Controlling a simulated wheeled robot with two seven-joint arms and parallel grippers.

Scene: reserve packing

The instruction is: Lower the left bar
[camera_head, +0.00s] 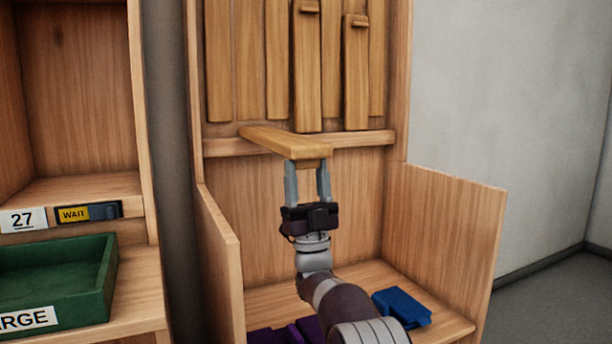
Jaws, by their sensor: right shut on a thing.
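The left bar (280,139) is a light wooden plank. It lies roughly flat at the height of the cabinet's cross rail (365,139), its far end at the rail and its near end toward me. My right gripper (308,170) comes from below and is shut on the near end, one finger at each side. Two other bars, a middle one (307,75) and a shorter right one (355,75), stand upright against the slatted back, each with a small knob near its top. My left gripper is not in view.
The cabinet's side walls (447,225) flank my right arm. A blue object (402,307) and purple objects (272,336) lie on its lower shelf. At left, another unit holds a green tray (58,280) below a "27" label (23,219) and a "WAIT" slider (88,213).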

